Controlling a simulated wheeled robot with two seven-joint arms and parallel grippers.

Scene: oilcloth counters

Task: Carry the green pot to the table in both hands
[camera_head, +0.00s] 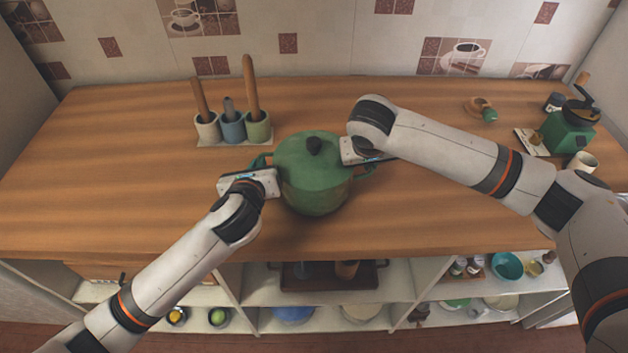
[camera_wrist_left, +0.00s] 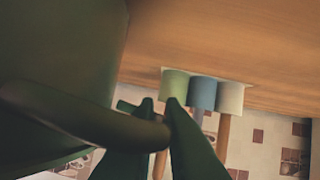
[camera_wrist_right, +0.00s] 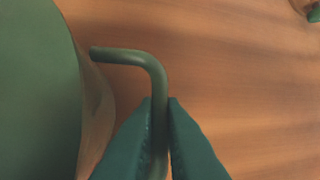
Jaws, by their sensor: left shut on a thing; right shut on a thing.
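The green pot (camera_head: 315,178) with a lid and dark knob is at the middle of the wooden counter, upright. Whether its base touches the counter I cannot tell. My left gripper (camera_head: 262,172) is shut on the pot's left handle; in the left wrist view the fingers (camera_wrist_left: 158,112) close around the handle (camera_wrist_left: 85,115). My right gripper (camera_head: 368,162) is at the pot's right side. In the right wrist view its fingers (camera_wrist_right: 161,105) are shut on the right handle (camera_wrist_right: 135,58). The head view partly hides both grips behind the wrists.
A holder with three cups (camera_head: 232,129) and upright utensils stands behind the pot to the left. A green grinder (camera_head: 568,130), a white mug (camera_head: 582,162) and small items are at the far right. Shelves (camera_head: 330,300) lie below the counter's front edge. The counter's left part is clear.

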